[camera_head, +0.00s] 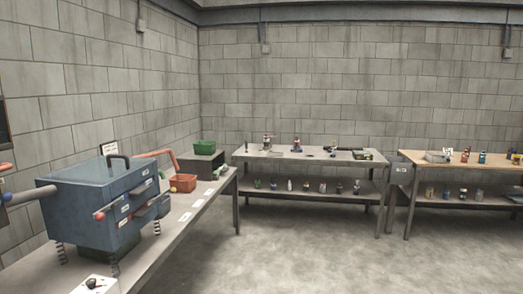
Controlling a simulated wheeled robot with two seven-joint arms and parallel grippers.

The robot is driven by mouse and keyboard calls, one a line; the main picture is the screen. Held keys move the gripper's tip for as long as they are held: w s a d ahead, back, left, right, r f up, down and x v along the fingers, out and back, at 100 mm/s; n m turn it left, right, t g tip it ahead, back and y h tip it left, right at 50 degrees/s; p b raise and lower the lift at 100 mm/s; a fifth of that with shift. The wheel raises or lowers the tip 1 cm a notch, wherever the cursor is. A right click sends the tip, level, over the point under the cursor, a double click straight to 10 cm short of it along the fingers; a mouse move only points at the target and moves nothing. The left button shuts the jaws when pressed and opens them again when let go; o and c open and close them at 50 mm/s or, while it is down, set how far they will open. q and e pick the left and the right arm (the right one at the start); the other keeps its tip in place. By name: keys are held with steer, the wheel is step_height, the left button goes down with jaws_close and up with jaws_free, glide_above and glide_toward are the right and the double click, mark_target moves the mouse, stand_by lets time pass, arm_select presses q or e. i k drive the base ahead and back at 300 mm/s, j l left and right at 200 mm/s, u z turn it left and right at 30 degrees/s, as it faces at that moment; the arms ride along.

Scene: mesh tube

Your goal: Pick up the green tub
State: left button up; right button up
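The green tub (205,147) is small in the head view, left of centre. It sits upright on top of a grey box (202,164) at the far end of the left bench, near the corner of the walls. Its inside is too small to make out. Neither of my grippers shows in this view.
A large blue cabinet (92,205) on springs stands on the left bench (187,212), nearer than the tub. An orange-red bin (183,183) sits between them. A grey table (305,158) and a wooden-topped table (480,168) stand along the back wall. The floor (300,260) is clear.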

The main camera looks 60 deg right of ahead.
mark_target(200, 148)
steer(key=z, duration=1.6)
steer(key=i+l, duration=0.3)
steer(key=i, duration=0.2)
steer(key=i+l+u, duration=0.1)
steer(key=i+l, duration=0.15)
steer(key=i, duration=0.3)
